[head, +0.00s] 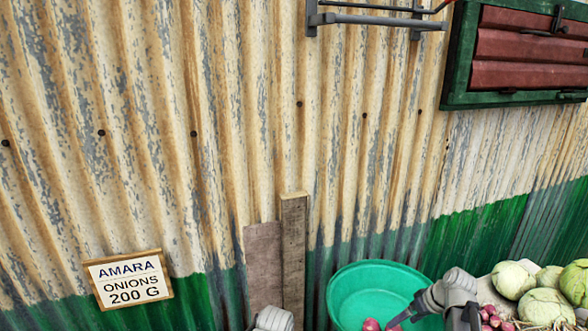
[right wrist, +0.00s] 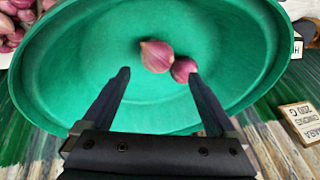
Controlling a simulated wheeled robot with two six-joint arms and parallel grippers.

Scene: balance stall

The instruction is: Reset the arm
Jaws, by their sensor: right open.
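My right gripper (head: 398,322) reaches in from the lower right over a green basin (head: 345,290). In the right wrist view its two dark fingers (right wrist: 160,76) stand wide apart with nothing between them. Two red onions (right wrist: 156,56) lie in the basin, beyond the fingertips; one also shows in the head view (head: 371,325), beside the gripper. A grey part of my left arm shows at the bottom edge of the head view; its gripper is not visible.
A sign (head: 128,280) reads "AMARA ONIONS 200 G". Cabbages (head: 545,306) and more red onions (head: 490,318) lie to the right. Wooden boards (head: 294,255) lean against the corrugated wall (head: 220,130). A metal bracket (head: 375,19) and a shuttered window (head: 520,50) are above.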

